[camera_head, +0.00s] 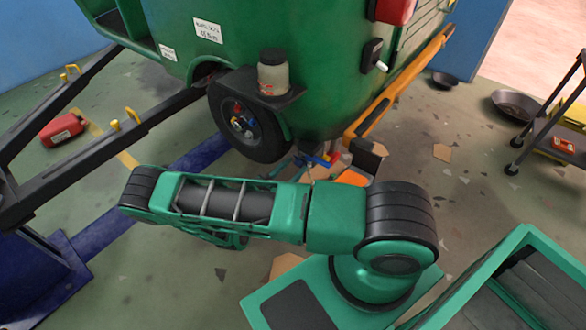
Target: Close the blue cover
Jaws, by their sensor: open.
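No part stands out clearly as the blue cover. The wheel hub (241,119) of the green rickshaw (320,75) carries small blue and red parts, too small to tell apart. A small blue piece (318,160) lies low beside the wheel, partly hidden by my arm. My green arm stretches across the middle of the view in front of the rickshaw and bends at the left. I cannot make out my gripper.
A dark lift arm (60,105) and its blue post (55,285) are at left. A red can (62,129) is on the floor. A jar (272,73) sits on the rickshaw's shelf. Pans (515,104) and a cart (545,130) are at right. Debris litters the floor.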

